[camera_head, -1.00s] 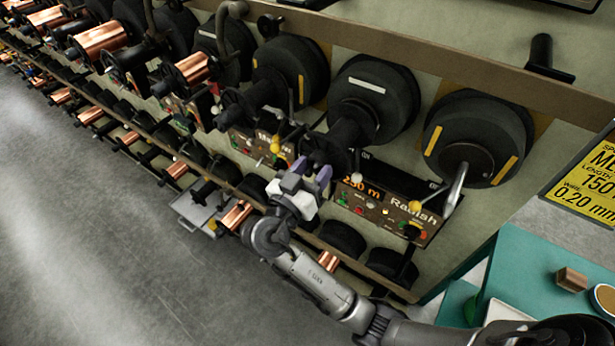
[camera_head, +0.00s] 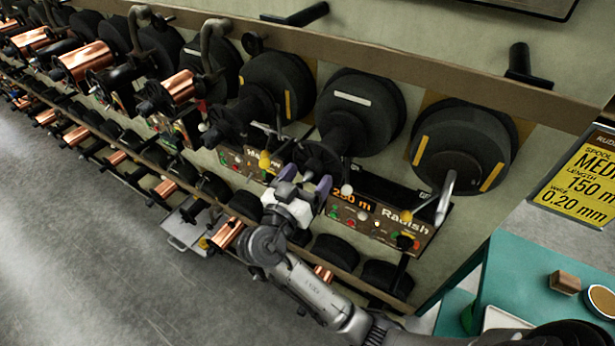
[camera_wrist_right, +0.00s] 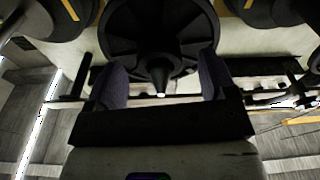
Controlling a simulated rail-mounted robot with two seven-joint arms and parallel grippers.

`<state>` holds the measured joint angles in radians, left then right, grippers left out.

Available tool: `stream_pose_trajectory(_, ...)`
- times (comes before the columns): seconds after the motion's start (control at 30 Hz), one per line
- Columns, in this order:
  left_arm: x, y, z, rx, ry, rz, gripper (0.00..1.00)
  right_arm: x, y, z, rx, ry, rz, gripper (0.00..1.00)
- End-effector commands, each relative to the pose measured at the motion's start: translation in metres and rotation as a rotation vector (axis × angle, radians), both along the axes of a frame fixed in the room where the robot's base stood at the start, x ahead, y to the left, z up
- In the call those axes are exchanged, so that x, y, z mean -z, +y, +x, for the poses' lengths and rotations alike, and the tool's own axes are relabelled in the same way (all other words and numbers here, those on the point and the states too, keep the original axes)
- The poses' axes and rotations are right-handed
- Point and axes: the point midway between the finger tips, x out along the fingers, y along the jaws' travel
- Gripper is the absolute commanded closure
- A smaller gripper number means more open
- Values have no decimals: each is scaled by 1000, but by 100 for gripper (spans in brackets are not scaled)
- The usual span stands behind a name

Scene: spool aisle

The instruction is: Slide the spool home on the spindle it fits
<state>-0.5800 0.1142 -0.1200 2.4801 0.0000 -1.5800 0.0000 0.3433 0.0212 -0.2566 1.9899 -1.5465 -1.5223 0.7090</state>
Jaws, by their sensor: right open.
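My right gripper (camera_head: 304,182) has purple fingers and is open in front of a black spoked flange (camera_head: 316,158). Behind that flange, a dark hub leads to a large black disc (camera_head: 358,108) with a white stripe, on the rack. In the right wrist view, the fingers of my right gripper (camera_wrist_right: 163,83) stand apart, either side of a dark cone with a pale tip (camera_wrist_right: 160,76). The spoked flange (camera_wrist_right: 135,35) fills the view behind the cone. No grip on it shows. I cannot tell how far the spool sits along its spindle. My left gripper is out of view.
A black disc with yellow stripes (camera_head: 462,145) and a metal handle stands to the right. Copper spools (camera_head: 85,62) line the rack at left. A "Radish" panel (camera_head: 385,218) is below. A teal table (camera_head: 515,275) and yellow sign (camera_head: 582,180) are at right.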

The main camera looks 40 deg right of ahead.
Motion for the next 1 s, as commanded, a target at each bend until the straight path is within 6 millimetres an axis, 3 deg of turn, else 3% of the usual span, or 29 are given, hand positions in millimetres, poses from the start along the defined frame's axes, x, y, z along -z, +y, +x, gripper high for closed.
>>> stream_pose_trajectory(0.6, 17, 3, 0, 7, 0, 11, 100, 13, 94, -28, -1, 1, 1, 22)
stream_pose_trajectory(1.0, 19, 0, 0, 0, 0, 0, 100, 14, 111, -33, 0, -1, -1, 22)
